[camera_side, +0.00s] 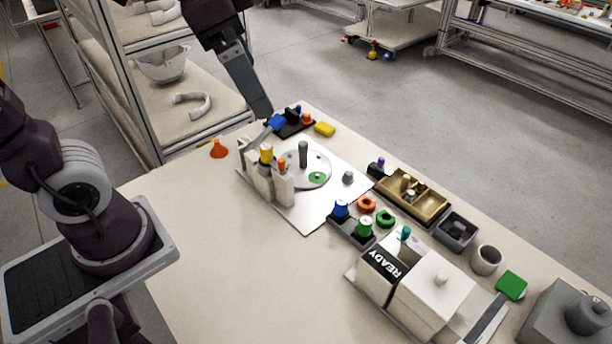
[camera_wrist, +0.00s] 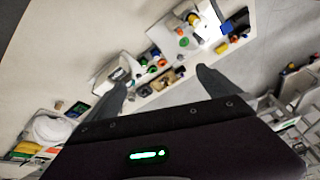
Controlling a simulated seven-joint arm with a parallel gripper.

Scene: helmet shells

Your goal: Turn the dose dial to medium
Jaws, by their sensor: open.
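A pale round disc (camera_side: 318,176) with an upright grey post and a green spot lies on a white plate (camera_side: 312,212); it looks like the dose dial, but no dose labels can be read. The plate also shows in the wrist view (camera_wrist: 172,44), too small there to tell the dial's setting. My gripper (camera_side: 262,112) is above and behind the plate's far-left side in the side view, apart from the disc. In the wrist view its two dark fingers (camera_wrist: 163,77) are spread with nothing held between them.
Yellow-topped (camera_side: 266,154) and orange-topped (camera_side: 282,164) posts stand left of the disc. A blue piece (camera_side: 277,122) is close below my gripper. A brass tray (camera_side: 412,196), grey cup (camera_side: 487,260) and white READY box (camera_side: 430,290) stand to the right. The near-left table is clear.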

